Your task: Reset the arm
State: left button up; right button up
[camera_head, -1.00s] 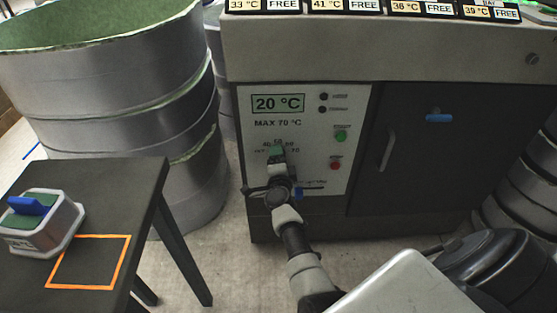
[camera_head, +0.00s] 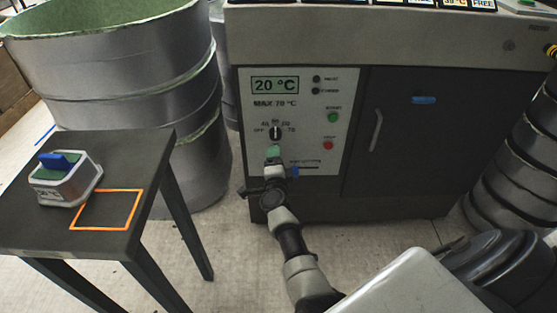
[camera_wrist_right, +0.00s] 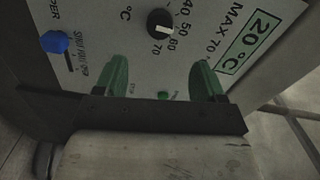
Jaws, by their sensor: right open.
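My right gripper (camera_head: 273,152) is in front of the white control panel (camera_head: 300,100), just below the black dial knob (camera_head: 275,132). In the right wrist view, its two green fingers (camera_wrist_right: 160,82) are spread apart with nothing between them. The panel display (camera_head: 276,85) reads 20 °C. My left gripper is not in view.
A blue slider (camera_wrist_right: 55,42) is on the panel beside the gripper. A dark table (camera_head: 60,235) at left bears a grey box with a blue handle (camera_head: 58,160). Large grey moulds (camera_head: 130,70) stand behind it. A dark cabinet door (camera_head: 410,150) is right of the panel.

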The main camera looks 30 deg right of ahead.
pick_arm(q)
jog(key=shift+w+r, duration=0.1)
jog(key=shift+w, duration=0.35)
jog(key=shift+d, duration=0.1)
